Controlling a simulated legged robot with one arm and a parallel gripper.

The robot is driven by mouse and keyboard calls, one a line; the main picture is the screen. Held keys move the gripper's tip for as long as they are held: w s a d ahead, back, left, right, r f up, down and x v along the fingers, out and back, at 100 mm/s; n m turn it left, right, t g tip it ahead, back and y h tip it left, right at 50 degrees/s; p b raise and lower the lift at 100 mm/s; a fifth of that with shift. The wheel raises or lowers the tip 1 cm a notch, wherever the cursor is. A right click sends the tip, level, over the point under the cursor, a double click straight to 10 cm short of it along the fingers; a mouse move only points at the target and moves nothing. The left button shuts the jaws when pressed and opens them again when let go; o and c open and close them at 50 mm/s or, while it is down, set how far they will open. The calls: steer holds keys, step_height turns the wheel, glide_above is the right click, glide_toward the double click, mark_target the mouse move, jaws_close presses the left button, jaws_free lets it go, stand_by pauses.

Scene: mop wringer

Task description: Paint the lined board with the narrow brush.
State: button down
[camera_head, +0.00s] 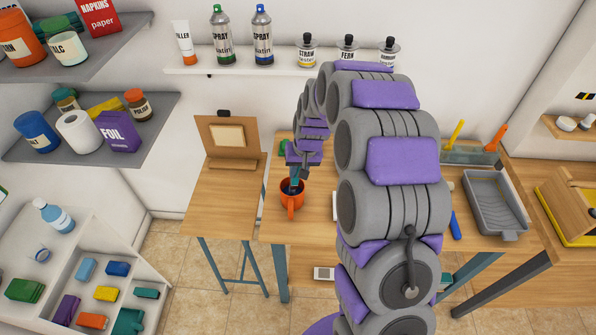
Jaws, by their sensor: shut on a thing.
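A small cream panel (228,135) is fixed on a brown upright board on the left table; I take it for the lined board, but no lines can be made out at this size. My gripper (295,174) is right above an orange mug (292,200), to the right of and in front of the panel. It is shut on a thin thing pointing down into the mug, apparently the narrow brush. The brush is mostly hidden by the gripper and the mug, and its tip cannot be seen.
A grey paint tray (495,204) lies on the right of the table, near a clear holder (468,153) with yellow and orange tools. Spray cans and small bottles stand on the wall shelf (270,68). The left table (215,195) is clear in front of the panel.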

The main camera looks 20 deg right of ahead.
steer(key=shift+w+a+p+v, duration=0.2)
steer(key=shift+p+v, duration=0.15)
steer(key=shift+v, duration=0.8)
steer(key=shift+w+a+p+v, duration=0.15)
steer(key=shift+p+v, duration=0.25)
steer(key=shift+v, duration=0.75)
steer(key=shift+w+a+p+v, duration=0.2)
steer(key=shift+p+v, duration=0.15)
steer(key=shift+v, duration=0.8)
steer(key=shift+r, duration=0.15)
steer(key=c, duration=1.6)
jaws_free()
jaws_close()
